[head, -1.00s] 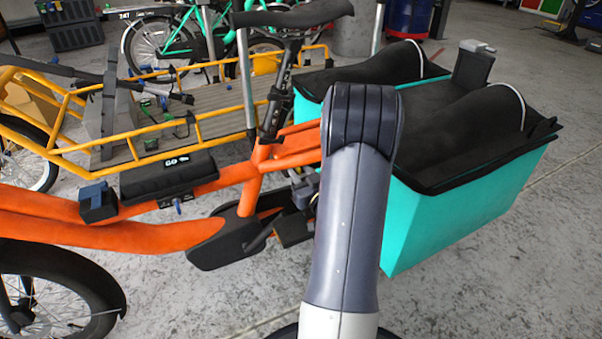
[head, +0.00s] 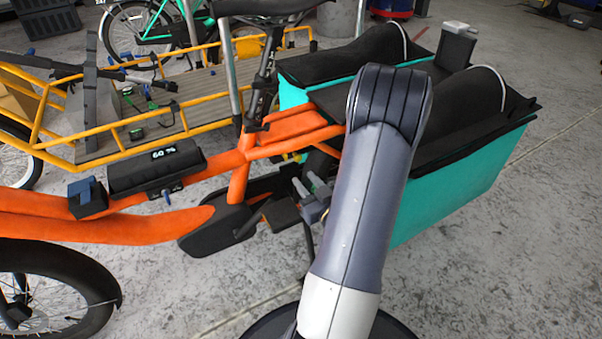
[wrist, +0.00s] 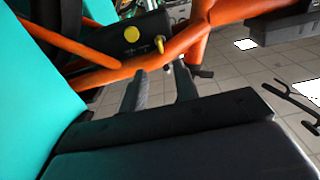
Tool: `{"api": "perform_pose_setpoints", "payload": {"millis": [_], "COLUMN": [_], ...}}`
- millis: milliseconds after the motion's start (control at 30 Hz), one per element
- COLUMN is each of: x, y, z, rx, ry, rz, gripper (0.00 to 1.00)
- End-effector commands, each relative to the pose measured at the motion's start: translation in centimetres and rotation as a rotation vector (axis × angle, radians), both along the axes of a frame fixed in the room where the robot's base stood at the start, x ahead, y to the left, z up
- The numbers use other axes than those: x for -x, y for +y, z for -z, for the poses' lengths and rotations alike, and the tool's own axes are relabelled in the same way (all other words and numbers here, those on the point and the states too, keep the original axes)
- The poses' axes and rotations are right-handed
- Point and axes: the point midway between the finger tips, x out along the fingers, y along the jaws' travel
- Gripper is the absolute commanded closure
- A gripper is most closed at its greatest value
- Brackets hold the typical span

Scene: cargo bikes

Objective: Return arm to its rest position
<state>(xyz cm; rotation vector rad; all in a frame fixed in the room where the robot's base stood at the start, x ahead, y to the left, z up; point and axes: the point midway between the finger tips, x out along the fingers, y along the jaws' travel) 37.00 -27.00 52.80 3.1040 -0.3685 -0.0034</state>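My arm (head: 365,200) rises in front of the orange cargo bike (head: 240,180) in the head view and bends over at its elbow. My gripper (head: 306,181) shows partly beside the arm, close to the bike's lower frame; the arm hides the rest. In the wrist view my gripper (wrist: 160,72) has its two dark fingers apart, with nothing visibly held between them. The orange frame tube (wrist: 105,78) lies just beyond the fingertips. I cannot tell whether they touch it.
A teal cargo box (head: 460,190) with a black cover stands right of my arm. A black case with a lit display (head: 155,172) sits on the orange frame. A yellow cargo bike (head: 110,150) stands behind. The floor at right (head: 540,250) is clear.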

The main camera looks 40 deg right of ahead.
Motion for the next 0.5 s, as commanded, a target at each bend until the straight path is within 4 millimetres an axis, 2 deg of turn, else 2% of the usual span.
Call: {"api": "perform_pose_setpoints", "payload": {"millis": [500], "x": [-0.19], "y": [-0.02], "z": [0.06], "rx": [0.001], "ry": [0.000], "rz": [-0.002], "gripper": [0.71]}}
